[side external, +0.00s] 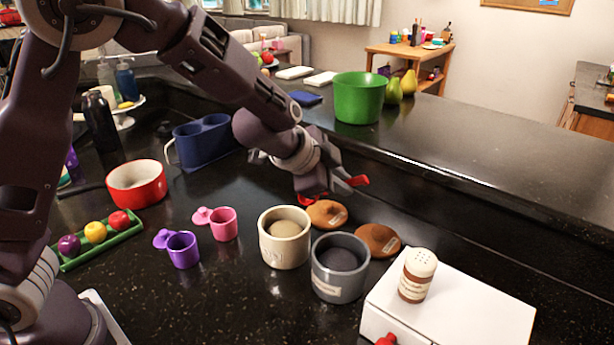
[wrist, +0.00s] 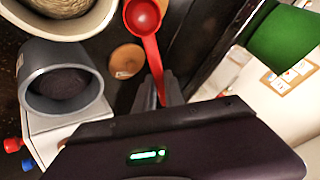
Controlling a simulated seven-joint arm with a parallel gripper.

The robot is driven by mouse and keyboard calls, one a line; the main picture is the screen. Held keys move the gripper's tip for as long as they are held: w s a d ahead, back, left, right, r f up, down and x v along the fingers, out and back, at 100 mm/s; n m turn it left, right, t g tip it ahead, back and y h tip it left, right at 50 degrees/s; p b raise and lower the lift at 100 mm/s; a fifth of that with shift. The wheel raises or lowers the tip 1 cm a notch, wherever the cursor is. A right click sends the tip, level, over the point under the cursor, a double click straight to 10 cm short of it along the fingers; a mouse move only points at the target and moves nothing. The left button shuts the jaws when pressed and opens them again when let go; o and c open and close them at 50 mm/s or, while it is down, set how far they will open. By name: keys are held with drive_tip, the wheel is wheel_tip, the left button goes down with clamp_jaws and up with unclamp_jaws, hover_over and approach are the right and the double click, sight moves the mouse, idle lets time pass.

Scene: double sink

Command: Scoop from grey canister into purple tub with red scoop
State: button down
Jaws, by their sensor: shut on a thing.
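My gripper (side external: 338,178) is shut on the handle of the red scoop (side external: 357,181), in the air behind the canisters. In the wrist view the scoop bowl (wrist: 143,16) shows plain red inside, with no contents visible. The grey canister (side external: 340,287) stands open on the dark counter, with dark contents inside. It also shows in the wrist view (wrist: 35,63), below and left of the scoop bowl; the scoop is apart from it. The purple tub (side external: 184,252) stands upright to the left, its lid (side external: 162,238) beside it. Its inside is hard to make out.
A beige canister (side external: 284,248) stands left of the grey one. Two brown lids (side external: 327,213) lie behind them. A white box (side external: 455,305) with a shaker (side external: 417,275) is at right. A pink tub (side external: 223,225) stands near the purple one. A raised ledge (side external: 450,150) runs behind.

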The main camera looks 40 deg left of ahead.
drive_tip(key=d+r+g+h, duration=0.2)
drive_tip(key=d, duration=0.4)
wheel_tip(320, 180, up, 4)
drive_tip(key=g+h, duration=0.2)
hover_over(367, 252)
drive_tip(key=w+d, duration=0.1)
drive_tip(key=d, duration=0.1)
drive_tip(key=shift+n, duration=0.3)
drive_tip(key=f, duration=0.3)
drive_tip(key=a+f, duration=0.1)
drive_tip(key=f, duration=0.3)
drive_tip(key=s+a+f, duration=0.1)
drive_tip(key=f, duration=0.3)
drive_tip(key=shift+r, duration=2.9)
wheel_tip(367, 252, up, 6)
drive_tip(key=shift+f, duration=0.25)
